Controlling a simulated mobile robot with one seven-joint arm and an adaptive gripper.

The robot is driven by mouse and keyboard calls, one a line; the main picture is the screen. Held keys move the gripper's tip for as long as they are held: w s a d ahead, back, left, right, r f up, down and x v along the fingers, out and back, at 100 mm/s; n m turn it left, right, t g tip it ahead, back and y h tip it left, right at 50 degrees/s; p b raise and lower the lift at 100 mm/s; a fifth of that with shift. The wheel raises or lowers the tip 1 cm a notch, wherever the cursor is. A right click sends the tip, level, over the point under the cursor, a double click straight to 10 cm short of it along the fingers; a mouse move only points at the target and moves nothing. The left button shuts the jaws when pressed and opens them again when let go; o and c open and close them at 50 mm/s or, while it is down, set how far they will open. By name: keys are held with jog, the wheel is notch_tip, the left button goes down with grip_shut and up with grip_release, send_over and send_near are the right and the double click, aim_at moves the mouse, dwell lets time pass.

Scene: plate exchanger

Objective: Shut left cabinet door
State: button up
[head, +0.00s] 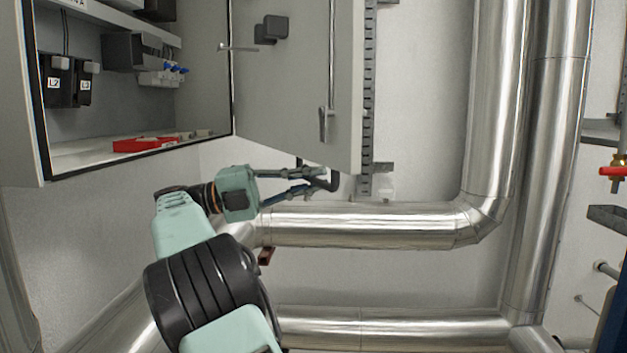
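The grey cabinet (22,90) hangs at the upper left and is open. Its grey door (290,70) stands swung out to the right of the opening, with a small lever handle (323,124) on the face I see. My gripper (322,180) is just below the door's lower edge, pointing right. Its two fingers show as separate bars, but a dark curved piece at their tips makes it unclear whether they are apart or closed. Contact with the door cannot be told.
Inside the cabinet are black devices (57,80) and a red item (145,144) on the floor. A shiny horizontal pipe (370,225) runs behind and below my gripper, joining tall vertical pipes (495,100) at the right. A red-handled valve (613,171) is at the far right.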

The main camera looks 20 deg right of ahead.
jog(key=shift+o, duration=0.6)
jog(key=v, duration=0.7)
jog(key=shift+a, duration=0.2)
jog(key=shift+w, duration=0.15)
jog(key=shift+c, duration=0.2)
